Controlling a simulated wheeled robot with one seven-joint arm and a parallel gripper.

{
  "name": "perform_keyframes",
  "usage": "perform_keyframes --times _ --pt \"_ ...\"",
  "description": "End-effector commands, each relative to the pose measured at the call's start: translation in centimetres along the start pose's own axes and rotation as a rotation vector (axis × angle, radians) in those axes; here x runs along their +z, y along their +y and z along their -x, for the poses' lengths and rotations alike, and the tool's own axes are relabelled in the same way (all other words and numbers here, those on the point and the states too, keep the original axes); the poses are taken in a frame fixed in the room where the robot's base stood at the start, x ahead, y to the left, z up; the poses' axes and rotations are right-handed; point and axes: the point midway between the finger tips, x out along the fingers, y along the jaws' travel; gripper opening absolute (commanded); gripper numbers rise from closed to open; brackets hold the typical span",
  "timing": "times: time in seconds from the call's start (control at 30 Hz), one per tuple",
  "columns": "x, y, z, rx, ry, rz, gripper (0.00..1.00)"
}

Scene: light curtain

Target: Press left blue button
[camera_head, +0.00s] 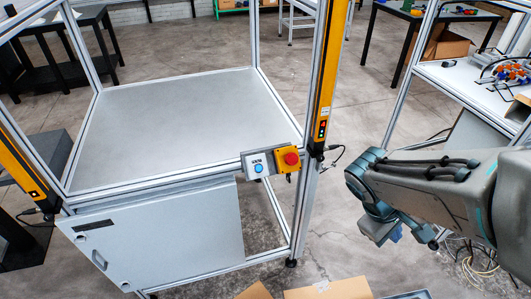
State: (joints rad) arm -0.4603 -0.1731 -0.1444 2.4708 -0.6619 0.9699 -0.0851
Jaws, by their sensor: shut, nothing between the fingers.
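A blue button (259,168) sits on a grey control box (257,160), which is fixed to the front rail of the aluminium frame. Directly to its right is a yellow box (282,167) with a red mushroom button (291,158). My arm comes in from the right edge. My gripper (384,232) is at its end, pointing downward, to the right of and apart from both boxes. It looks shut and empty. Its fingertips are small and partly hidden by the wrist.
Yellow light curtain posts (326,75) and (25,172) stand at either side of the frame, around a bare grey table top (180,125). A cabinet door (160,240) is below. Cardboard boxes (330,289) lie at the bottom. A cluttered workbench (470,85) stands right.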

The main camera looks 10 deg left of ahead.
Motion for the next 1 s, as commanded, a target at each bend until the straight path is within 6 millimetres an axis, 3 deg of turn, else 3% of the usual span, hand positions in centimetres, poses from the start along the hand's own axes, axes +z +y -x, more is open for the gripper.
perform_keyframes --times 0.2,0.37,0.47,0.6,0.7,0.83,1.0 --pt "-5.6 2.3 1.3 0.33 -0.14 0.547 0.0" --pt "-11.7 2.3 3.7 0.62 -0.218 0.935 0.0" --pt "-16.0 1.0 5.8 0.82 -0.258 1.168 0.0" --pt "-21.4 -2.6 8.8 1.098 -0.301 1.454 0.0" --pt "-24.2 -5.5 10.4 1.263 -0.321 1.607 0.0" --pt "-26.4 -8.4 11.8 1.411 -0.335 1.728 0.0" --pt "-27.3 -10.0 12.3 1.482 -0.341 1.784 0.0"
